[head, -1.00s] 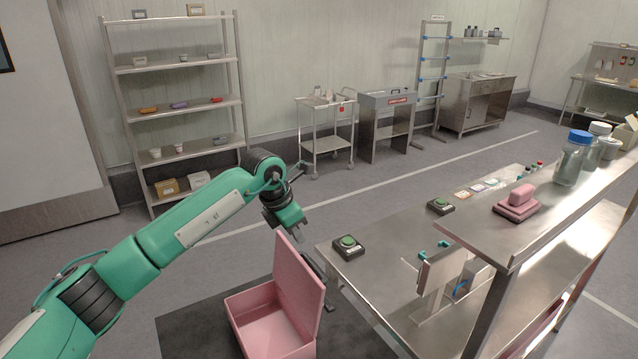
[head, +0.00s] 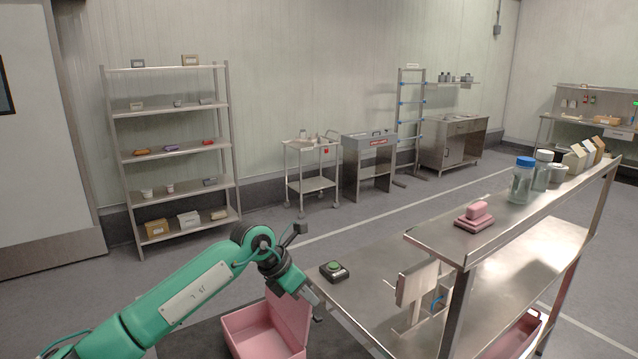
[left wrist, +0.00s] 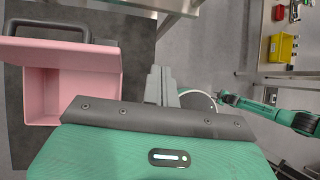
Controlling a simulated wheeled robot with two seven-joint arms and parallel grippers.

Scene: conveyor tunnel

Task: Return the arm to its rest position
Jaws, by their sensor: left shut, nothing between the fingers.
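My left arm comes in from the lower left in the head view. Its gripper (head: 311,296) hangs above the pink open box, near the left end of the steel table. In the left wrist view the gripper (left wrist: 160,72) has its fingers together, with nothing between them. My right gripper is not in the head view; a green arm of mine shows at the right of the left wrist view, its jaws not clear.
The pink box (head: 237,324) stands open on a dark mat (left wrist: 135,55). A green button (head: 334,267) sits on the steel table (head: 375,312). A raised shelf (head: 440,236) carries a pink block (head: 476,214) and a blue-capped bottle (head: 522,182). Open floor lies behind.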

